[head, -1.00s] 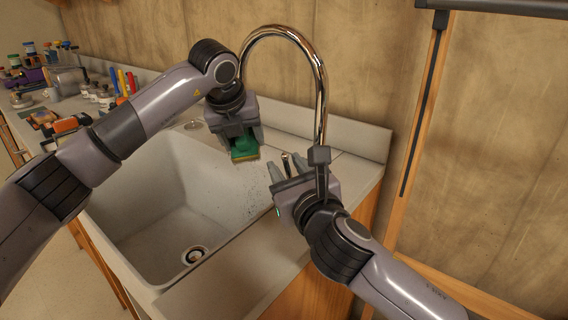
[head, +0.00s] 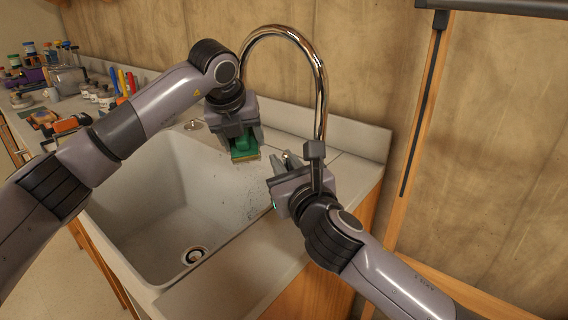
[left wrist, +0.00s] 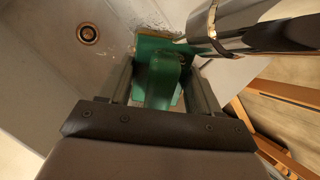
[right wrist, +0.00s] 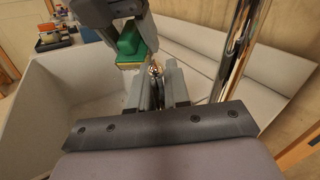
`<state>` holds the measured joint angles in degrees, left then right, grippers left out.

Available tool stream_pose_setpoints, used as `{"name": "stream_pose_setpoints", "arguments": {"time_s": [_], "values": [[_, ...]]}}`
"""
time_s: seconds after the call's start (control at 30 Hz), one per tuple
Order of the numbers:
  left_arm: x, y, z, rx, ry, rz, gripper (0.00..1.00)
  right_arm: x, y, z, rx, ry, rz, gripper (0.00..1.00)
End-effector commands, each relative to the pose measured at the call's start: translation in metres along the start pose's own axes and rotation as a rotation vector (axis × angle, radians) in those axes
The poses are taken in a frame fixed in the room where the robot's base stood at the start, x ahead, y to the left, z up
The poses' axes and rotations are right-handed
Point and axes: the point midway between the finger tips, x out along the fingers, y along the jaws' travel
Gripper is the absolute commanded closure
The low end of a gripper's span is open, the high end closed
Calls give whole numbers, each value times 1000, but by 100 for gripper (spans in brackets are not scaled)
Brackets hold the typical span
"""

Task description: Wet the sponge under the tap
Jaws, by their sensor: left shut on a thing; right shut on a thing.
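My left gripper (head: 240,146) is shut on the green sponge (head: 244,155), which has a yellowish lower layer, and holds it over the sink near its back right. In the left wrist view the sponge (left wrist: 162,78) sits between the fingers, close to the chrome spout (left wrist: 240,35). The tap (head: 321,90) arches from the back right rim towards the left arm, which hides its outlet. Splashes and drops show in the sink just below the sponge. My right gripper (head: 286,162) is shut on the small metal tap handle (right wrist: 155,73), mostly hidden by the fingers.
The white sink (head: 150,215) has its drain (head: 194,255) at the bottom front. Jars, markers and tools crowd the worktop at the left. The wall stands close behind the tap. The rim in front of the right arm is clear.

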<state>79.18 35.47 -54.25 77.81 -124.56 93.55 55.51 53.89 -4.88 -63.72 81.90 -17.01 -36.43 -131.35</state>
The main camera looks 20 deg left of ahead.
Motion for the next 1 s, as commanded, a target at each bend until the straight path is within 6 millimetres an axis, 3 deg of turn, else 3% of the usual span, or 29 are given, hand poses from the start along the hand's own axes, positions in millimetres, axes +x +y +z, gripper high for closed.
{"name": "stream_pose_setpoints", "arguments": {"time_s": [0.6, 0.63, 0.7, 1.0], "values": [[0, 0, 0, 0, 0, 0, 61, -8, -6, 2, 55, -85, -16, 100], [0, 0, 0, 0, 0, 0, 61, -8, -6, 2, 55, -85, -16, 77], [0, 0, 0, 0, 0, 0, 61, -8, -6, 2, 55, -84, -16, 62], [0, 0, 0, 0, 0, 0, 61, -8, -5, 2, 55, -85, -16, 62]]}}
